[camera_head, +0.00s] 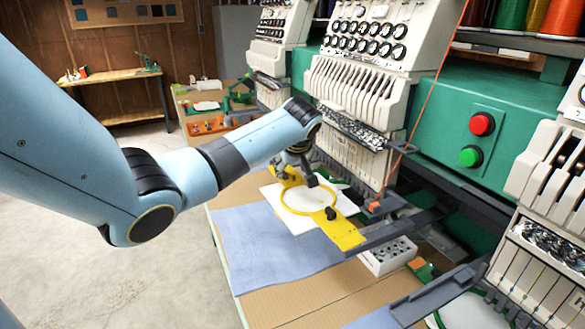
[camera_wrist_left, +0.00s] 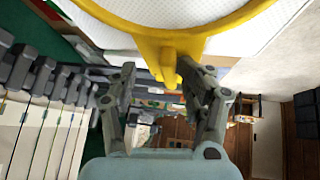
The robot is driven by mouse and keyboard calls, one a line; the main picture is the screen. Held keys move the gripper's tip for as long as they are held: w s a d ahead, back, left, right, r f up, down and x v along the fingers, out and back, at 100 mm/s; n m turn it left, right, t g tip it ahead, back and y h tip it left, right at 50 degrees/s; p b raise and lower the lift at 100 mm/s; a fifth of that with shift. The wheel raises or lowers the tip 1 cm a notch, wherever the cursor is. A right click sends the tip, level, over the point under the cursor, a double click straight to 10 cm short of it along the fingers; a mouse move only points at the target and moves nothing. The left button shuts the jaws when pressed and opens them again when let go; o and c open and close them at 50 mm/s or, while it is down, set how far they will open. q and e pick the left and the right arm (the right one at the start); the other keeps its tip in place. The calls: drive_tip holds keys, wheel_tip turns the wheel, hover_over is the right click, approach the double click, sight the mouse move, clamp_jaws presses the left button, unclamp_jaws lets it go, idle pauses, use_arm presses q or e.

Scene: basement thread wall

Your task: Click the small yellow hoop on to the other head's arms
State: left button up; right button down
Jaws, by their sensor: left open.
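The yellow hoop (camera_head: 343,232) holds white fabric (camera_head: 309,199) in its ring and has a flat bracket on each side. It sits in front of the middle embroidery head (camera_head: 345,88), by the dark grey arms (camera_head: 385,236). I cannot tell whether its brackets are clicked on to them. My left gripper (camera_head: 308,176) is at the hoop's far side, partly hidden by its wrist. In the left wrist view my left gripper (camera_wrist_left: 160,82) is open, its fingers on either side of the hoop's yellow tab (camera_wrist_left: 160,50). My right gripper is not in view.
A table (camera_head: 325,290) with a blue cloth (camera_head: 265,245) lies below. A white box (camera_head: 388,256) stands under the arms. Another head (camera_head: 550,235) is at the right, with a green hoop (camera_head: 465,312) below. Red (camera_head: 482,124) and green (camera_head: 470,156) buttons are on the machine.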

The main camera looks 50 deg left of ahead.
use_arm(q)
drive_tip(key=v, duration=0.8)
